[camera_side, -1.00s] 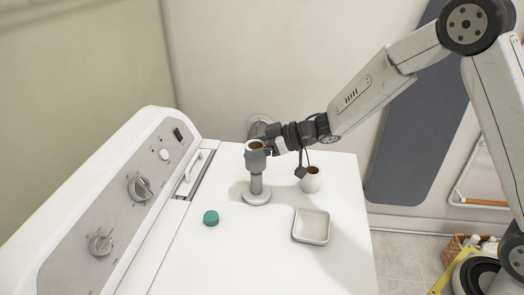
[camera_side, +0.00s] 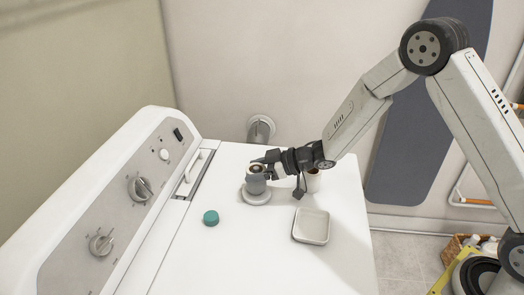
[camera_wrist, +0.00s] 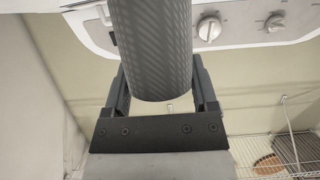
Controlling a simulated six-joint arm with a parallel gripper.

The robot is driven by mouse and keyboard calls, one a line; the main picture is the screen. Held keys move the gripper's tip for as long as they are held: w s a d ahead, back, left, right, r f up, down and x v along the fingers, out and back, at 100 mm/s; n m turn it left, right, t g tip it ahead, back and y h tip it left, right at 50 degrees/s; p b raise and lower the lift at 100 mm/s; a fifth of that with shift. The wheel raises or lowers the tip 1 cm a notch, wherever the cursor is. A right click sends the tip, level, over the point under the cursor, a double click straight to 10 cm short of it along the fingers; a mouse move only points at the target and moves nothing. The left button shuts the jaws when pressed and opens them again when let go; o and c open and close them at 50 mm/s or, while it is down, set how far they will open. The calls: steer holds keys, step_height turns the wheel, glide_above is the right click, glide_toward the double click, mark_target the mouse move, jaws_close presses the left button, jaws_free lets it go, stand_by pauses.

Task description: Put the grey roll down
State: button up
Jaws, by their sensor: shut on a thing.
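The grey roll (camera_side: 256,183) is upright, low over the round grey base (camera_side: 257,198) of a stand on the white machine top. The stand's post is hidden, seemingly inside the roll; I cannot tell whether the roll touches the base. My gripper (camera_side: 262,168) is shut on the roll near its upper end, reaching in from the right. In the wrist view the ribbed dark grey roll (camera_wrist: 153,50) fills the space between my two fingers.
A white roll (camera_side: 313,182) stands just right of the gripper, partly hidden by it. A shallow white tray (camera_side: 311,226) lies in front right, and a teal cap (camera_side: 211,218) at front left. The control panel (camera_side: 121,205) rises on the left. The front middle is clear.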

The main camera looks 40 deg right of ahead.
steer(key=shift+f, duration=0.5)
steer(key=shift+f, duration=0.25)
steer(key=o, duration=1.1)
steer(key=shift+s+d+r, duration=0.1)
steer(key=shift+d+v, duration=0.2)
steer(key=shift+v, duration=3.55)
